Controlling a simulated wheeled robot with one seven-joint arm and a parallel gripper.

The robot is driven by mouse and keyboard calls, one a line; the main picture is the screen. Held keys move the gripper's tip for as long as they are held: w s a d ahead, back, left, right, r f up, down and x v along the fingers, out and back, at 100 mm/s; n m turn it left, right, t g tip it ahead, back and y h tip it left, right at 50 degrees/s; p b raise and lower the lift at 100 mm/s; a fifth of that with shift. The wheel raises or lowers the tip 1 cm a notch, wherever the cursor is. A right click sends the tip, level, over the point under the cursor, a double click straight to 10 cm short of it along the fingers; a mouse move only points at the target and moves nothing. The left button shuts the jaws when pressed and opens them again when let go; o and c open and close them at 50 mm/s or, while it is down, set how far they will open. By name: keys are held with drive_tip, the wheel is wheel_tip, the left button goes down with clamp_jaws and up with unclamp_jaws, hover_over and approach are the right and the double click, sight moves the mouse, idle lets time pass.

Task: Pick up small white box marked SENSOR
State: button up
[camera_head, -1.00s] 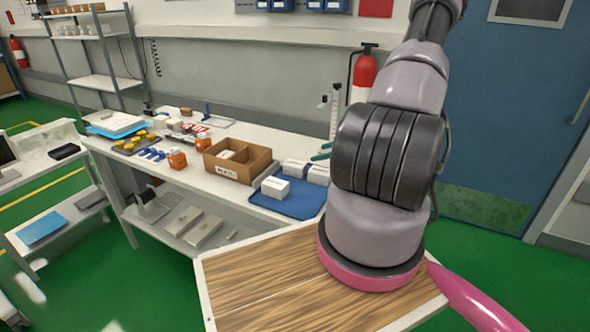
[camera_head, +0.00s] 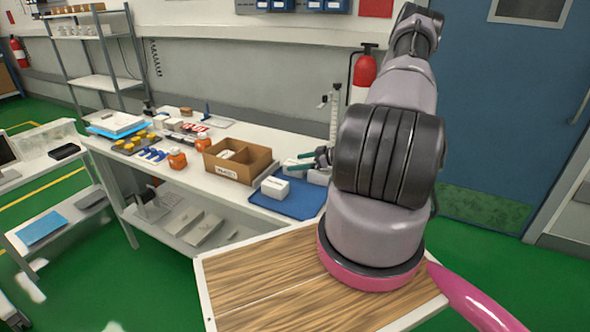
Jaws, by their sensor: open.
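A small white box (camera_head: 275,187) stands on the front left of a blue mat (camera_head: 283,205) at the bench's right end. More white box surface (camera_head: 319,177) shows behind it, partly hidden by my gripper and arm. I cannot read any marking, so I cannot tell which one is SENSOR. My gripper (camera_head: 295,162), with teal fingers, is open and points left over the back of the mat, above and behind the front box. Nothing shows between its fingers.
An open divided cardboard box (camera_head: 237,160) with white items stands left of the mat. Orange-labelled bottles (camera_head: 177,158), blue items (camera_head: 153,154) and yellow-capped pieces (camera_head: 140,138) lie further left. A fire extinguisher (camera_head: 364,72) hangs on the wall behind.

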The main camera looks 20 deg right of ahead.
drive_tip(key=shift+w+a+f, duration=0.25)
drive_tip(key=shift+w+a, duration=0.15)
drive_tip(key=shift+w, duration=0.05)
drive_tip(key=c, duration=1.5)
drive_tip(key=shift+r, duration=0.1)
drive_tip(key=shift+c, duration=0.2)
